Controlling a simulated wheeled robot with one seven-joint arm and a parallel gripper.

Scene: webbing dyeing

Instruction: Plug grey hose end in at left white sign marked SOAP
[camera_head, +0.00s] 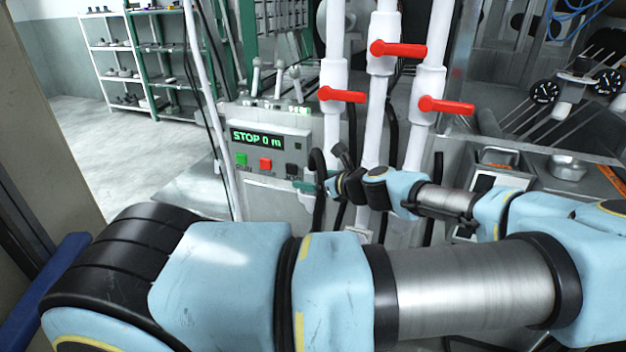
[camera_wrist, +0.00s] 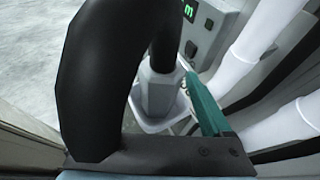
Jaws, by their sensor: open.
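My gripper (camera_head: 314,187) is low in front of the machine, left of the white pipes. It is open; one teal finger (camera_wrist: 206,104) shows in the wrist view, and the other is hidden. A grey hexagonal hose end (camera_wrist: 158,92) with a black hose (camera_wrist: 95,75) stands close beside that finger, over a pale square base. I cannot tell whether the end is seated there. A small white plate (camera_head: 358,236) shows below my wrist; no SOAP lettering is readable.
A control box (camera_head: 268,140) reading "STOP 0 m" stands just left of the gripper. White pipes with red valve handles (camera_head: 342,95) rise close on its right. A metal bench (camera_head: 560,185) is at right. Open floor (camera_head: 110,145) lies at left, with shelves behind.

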